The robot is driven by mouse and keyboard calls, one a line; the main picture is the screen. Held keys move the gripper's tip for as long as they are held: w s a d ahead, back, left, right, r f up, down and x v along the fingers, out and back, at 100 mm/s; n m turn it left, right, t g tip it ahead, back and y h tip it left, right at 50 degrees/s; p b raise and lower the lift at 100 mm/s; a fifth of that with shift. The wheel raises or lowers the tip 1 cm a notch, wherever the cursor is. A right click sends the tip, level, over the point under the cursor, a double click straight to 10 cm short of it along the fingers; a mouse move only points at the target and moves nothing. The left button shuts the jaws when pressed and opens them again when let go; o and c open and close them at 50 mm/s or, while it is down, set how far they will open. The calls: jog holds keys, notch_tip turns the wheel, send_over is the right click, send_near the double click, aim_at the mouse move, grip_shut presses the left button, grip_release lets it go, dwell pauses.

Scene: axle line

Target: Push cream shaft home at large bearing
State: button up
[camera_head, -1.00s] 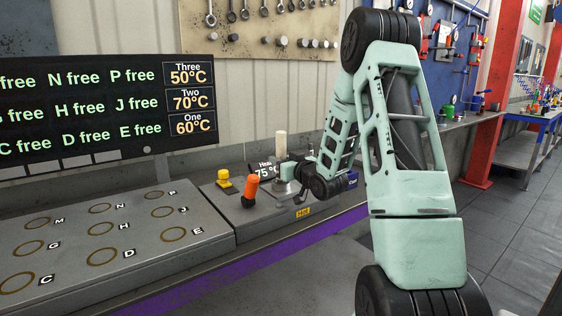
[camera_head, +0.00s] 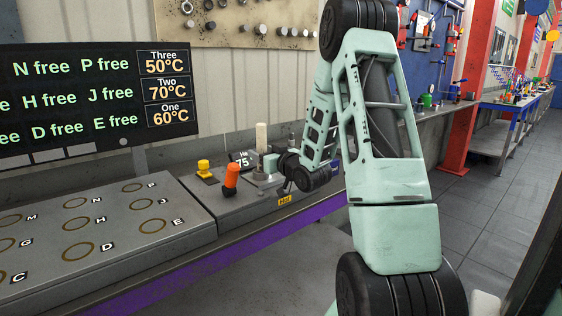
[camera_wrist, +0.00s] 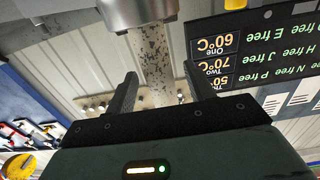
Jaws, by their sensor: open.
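The cream shaft (camera_head: 262,138) stands upright in a grey metal fitting (camera_head: 266,177) on the bench unit, right of the orange handle. In the wrist view, which is upside down, the speckled cream shaft (camera_wrist: 156,62) comes out of a round metal collar (camera_wrist: 140,12). My gripper (camera_wrist: 160,80) is open, with one finger on each side of the shaft in that picture. I see no finger touching the shaft, and cannot tell how deep it lies between them. In the head view my wrist is just right of the fitting, and my fingertips are hard to make out.
An orange handle (camera_head: 231,179) and a yellow knob (camera_head: 204,168) stand left of the shaft. A small display (camera_head: 242,160) reads 75°, and a "Hot" label (camera_head: 285,200) is on the unit's front. A plate (camera_head: 110,222) with lettered rings lies left. A status board (camera_head: 80,100) stands behind.

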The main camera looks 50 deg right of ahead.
jog(key=b+v, duration=0.6)
jog(key=v, duration=0.4)
jog(key=shift+s+f, duration=0.3)
jog(key=b, duration=0.4)
jog(key=shift+s, duration=0.25)
jog(key=b+v, duration=0.1)
jog(key=b, duration=0.1)
jog(key=b+v, duration=0.4)
jog(key=shift+s+a+r, duration=0.1)
jog(key=shift+r, duration=0.2)
